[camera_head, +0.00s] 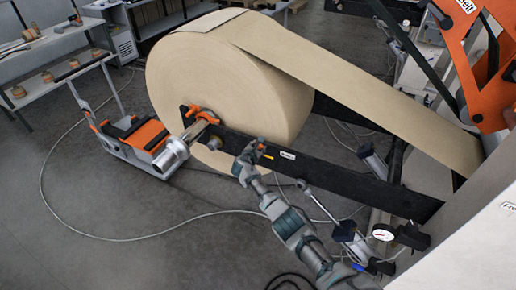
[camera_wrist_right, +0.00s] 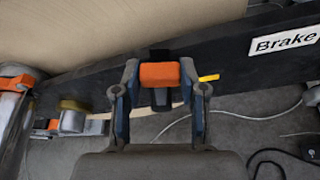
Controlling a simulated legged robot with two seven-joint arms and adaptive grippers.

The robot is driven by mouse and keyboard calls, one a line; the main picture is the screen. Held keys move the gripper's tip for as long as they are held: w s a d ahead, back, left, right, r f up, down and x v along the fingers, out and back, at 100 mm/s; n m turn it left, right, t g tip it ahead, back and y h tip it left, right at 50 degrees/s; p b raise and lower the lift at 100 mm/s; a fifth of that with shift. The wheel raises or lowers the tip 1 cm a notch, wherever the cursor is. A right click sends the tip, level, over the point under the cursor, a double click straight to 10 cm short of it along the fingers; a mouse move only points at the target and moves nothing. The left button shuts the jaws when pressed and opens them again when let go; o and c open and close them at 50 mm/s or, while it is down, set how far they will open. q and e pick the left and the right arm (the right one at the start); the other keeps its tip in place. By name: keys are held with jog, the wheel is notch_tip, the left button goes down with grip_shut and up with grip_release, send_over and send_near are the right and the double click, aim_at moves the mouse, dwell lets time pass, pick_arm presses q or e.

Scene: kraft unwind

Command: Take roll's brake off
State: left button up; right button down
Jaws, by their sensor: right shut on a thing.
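In the right wrist view, the beam carries a white "Brake" label (camera_wrist_right: 285,42). An orange-tipped brake lever (camera_wrist_right: 159,75) stands out from the beam, with a yellow mark (camera_wrist_right: 208,78) to its right. My right gripper (camera_head: 250,152) is at the beam in the head view. In the right wrist view, my right gripper (camera_wrist_right: 160,88) is shut on the orange lever, one finger on each side. My left gripper is not in view.
Shelves with small rolls (camera_head: 50,72) are at the far left. A dial gauge (camera_head: 384,233) and an orange machine frame (camera_head: 470,40) are at right. Cables cross the open floor.

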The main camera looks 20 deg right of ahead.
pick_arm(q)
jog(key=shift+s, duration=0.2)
pick_arm(e)
jog(key=shift+w+d+r, duration=0.1)
jog(key=shift+w+r, duration=0.05)
jog(key=shift+r, duration=0.2)
jog(key=c, duration=0.9)
grip_release()
jog(key=shift+c, duration=0.2)
jog(key=o, duration=0.3)
jog(key=shift+f, duration=0.1)
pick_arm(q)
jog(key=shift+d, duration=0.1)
pick_arm(e)
jog(key=shift+f, duration=0.15)
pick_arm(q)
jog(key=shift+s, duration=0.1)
pick_arm(e)
jog(key=v, duration=1.1)
jog(key=shift+s+a, duration=0.25)
jog(key=shift+s, duration=0.1)
